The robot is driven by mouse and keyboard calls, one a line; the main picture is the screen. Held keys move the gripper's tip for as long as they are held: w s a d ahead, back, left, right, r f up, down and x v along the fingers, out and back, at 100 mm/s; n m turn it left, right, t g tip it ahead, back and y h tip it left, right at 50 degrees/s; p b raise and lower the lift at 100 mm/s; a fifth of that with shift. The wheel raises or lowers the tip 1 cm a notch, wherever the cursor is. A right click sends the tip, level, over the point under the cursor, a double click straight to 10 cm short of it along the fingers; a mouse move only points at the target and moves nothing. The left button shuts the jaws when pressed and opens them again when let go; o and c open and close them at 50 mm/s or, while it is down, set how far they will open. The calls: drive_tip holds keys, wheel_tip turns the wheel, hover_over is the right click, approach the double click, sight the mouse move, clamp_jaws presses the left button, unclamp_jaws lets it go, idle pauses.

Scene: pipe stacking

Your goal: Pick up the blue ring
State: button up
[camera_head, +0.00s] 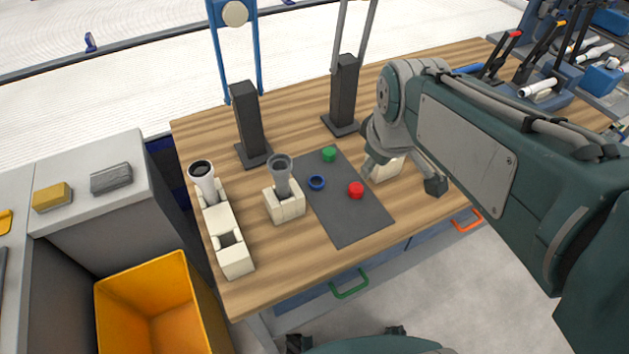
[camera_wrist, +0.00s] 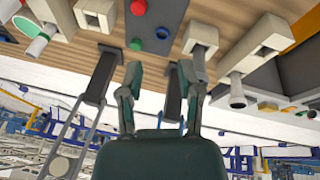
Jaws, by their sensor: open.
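The blue ring (camera_head: 317,183) lies on the dark mat (camera_head: 345,222) on the wooden table, left of the red ring (camera_head: 356,189) and below the green ring (camera_head: 329,154). My gripper (camera_head: 403,182) is open and empty, to the right of the rings in the head view and apart from them. In the wrist view the open fingers (camera_wrist: 160,72) point up the picture. The blue ring (camera_wrist: 162,33) shows beyond them, with the green ring (camera_wrist: 136,44) to its left and the red ring (camera_wrist: 139,7) above.
A cream holder (camera_head: 285,207) with a grey pipe (camera_head: 281,172) stands left of the mat. A longer cream holder (camera_head: 229,237) with a white pipe is farther left. A cream block (camera_head: 386,168) is partly hidden behind my gripper. Dark posts (camera_head: 249,125) stand behind the mat. The mat's lower part is clear.

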drive_tip(key=w+a+f+n+g, duration=0.25)
drive_tip(key=w+f+n, duration=0.45)
drive_tip(key=w, duration=0.4)
drive_tip(key=n+g, duration=0.1)
drive_tip(key=n, duration=0.7)
hover_over(319, 184)
drive_tip(key=s, duration=0.2)
wheel_tip(319, 184, down, 10)
wheel_tip(319, 184, down, 4)
drive_tip(key=shift+f, duration=0.15)
drive_tip(key=shift+w+f, duration=0.15)
drive_tip(key=shift+f, duration=3.05)
clamp_jaws()
